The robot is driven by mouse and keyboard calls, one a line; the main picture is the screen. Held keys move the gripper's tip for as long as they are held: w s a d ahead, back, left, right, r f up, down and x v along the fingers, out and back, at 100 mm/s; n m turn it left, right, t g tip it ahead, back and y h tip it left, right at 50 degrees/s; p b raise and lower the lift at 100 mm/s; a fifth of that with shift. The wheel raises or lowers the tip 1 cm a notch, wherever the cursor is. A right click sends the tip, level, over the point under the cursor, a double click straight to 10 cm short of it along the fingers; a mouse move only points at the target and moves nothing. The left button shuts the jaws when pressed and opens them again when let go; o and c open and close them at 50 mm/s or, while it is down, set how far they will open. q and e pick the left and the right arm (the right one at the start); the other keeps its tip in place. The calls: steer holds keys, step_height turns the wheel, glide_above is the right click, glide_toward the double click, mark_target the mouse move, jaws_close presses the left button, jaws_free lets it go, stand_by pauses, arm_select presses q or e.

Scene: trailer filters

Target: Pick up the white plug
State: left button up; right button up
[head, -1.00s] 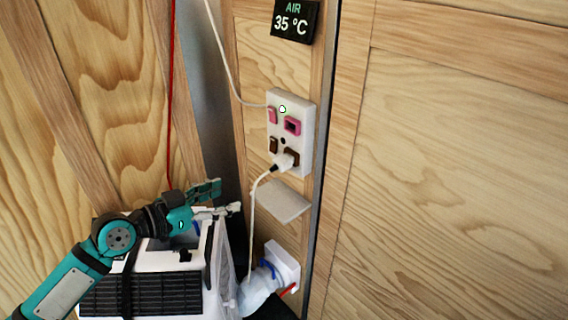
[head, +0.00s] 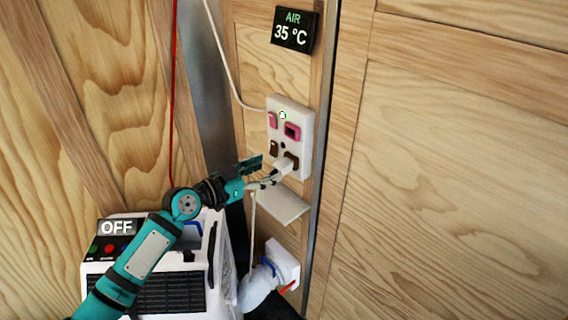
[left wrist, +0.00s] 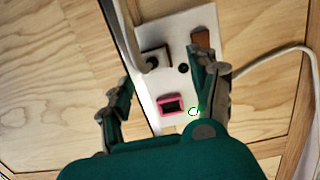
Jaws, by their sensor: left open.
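The white plug (head: 284,165) sits in the lower brown socket of the white wall panel (head: 302,120). Its white cord (head: 252,225) hangs down from there. My left gripper (head: 267,171) is open, just left of the plug, with its fingers pointing toward it. The gripper partly hides the plug and the top of the cord. In the left wrist view the panel (left wrist: 200,20) lies between and beyond the spread fingers (left wrist: 165,72). The plug (left wrist: 140,52) is there at the brown socket, but its outline is hard to make out. My right gripper is not in view.
A small shelf (head: 282,207) juts out under the panel. A white unit (head: 220,260) with an OFF display (head: 117,227) stands below my left arm. A second white cord (head: 224,60) runs to the panel's upper left. A temperature display (head: 294,28) is above.

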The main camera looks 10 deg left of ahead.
mark_target(276, 168)
arm_select(q)
steer(key=x, duration=0.2)
steer(key=p+x, duration=0.1)
steer(key=x, duration=0.1)
steer(key=shift+d, duration=0.55)
steer(key=shift+a, duration=0.1)
jaws_close()
